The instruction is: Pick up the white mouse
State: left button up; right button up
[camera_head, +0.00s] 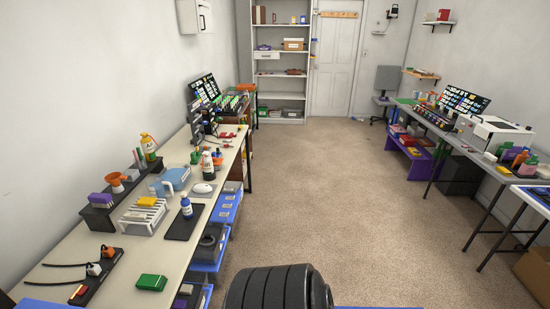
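The white mouse (202,188) is a small rounded shape on the long workbench (121,262) along the left wall. It lies close to the bench's right edge, just beyond a dark mat (182,224). It appears uncovered, and nothing holds it. Neither of my grippers shows in the head view.
A blue-capped bottle (187,208) stands near the mouse, on its near side. Blue bins (225,208) sit below the bench edge. The carpeted floor (330,205) between the benches is clear.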

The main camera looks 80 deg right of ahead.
aim_at(202, 188)
jog(key=z, duration=2)
jog(key=u, duration=0.4)
jog(key=i+l+u, duration=0.2)
jog(key=l, duration=0.15)
jog(key=i+l+u, duration=0.15)
jog(key=l, duration=0.25)
jog(key=i+l+u, duration=0.2)
jog(key=l, duration=0.2)
jog(key=l+u, duration=0.2)
jog(key=l, duration=0.2)
jog(key=l+u, duration=0.15)
jog(key=l, duration=0.3)
